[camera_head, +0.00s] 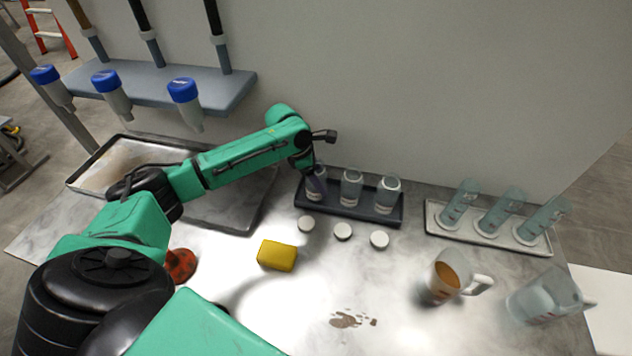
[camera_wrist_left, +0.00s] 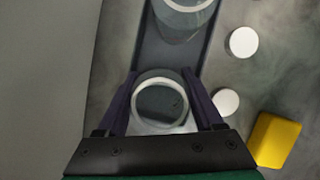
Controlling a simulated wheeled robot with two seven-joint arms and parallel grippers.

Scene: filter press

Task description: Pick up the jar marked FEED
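Three clear jars stand upright in a dark tray (camera_head: 345,208) near the back wall: a left jar (camera_head: 312,195), a middle jar (camera_head: 351,188) and a right jar (camera_head: 387,194). Their labels are too small to read. My left gripper (camera_head: 314,180) points down at the left jar, its purple fingers partly hiding it. In the left wrist view, the fingers (camera_wrist_left: 161,80) flank the round rim of this jar (camera_wrist_left: 160,101), one on each side and very close. Whether they press on it I cannot tell. The right gripper is not in view.
Three white lids (camera_head: 343,231) and a yellow sponge (camera_head: 277,255) lie in front of the tray. Tilted glass cylinders (camera_head: 498,211) stand in a light tray at right, near an amber-filled jug (camera_head: 448,277) and a clear jug (camera_head: 545,297). Blue-capped bottles (camera_head: 111,90) hang at left.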

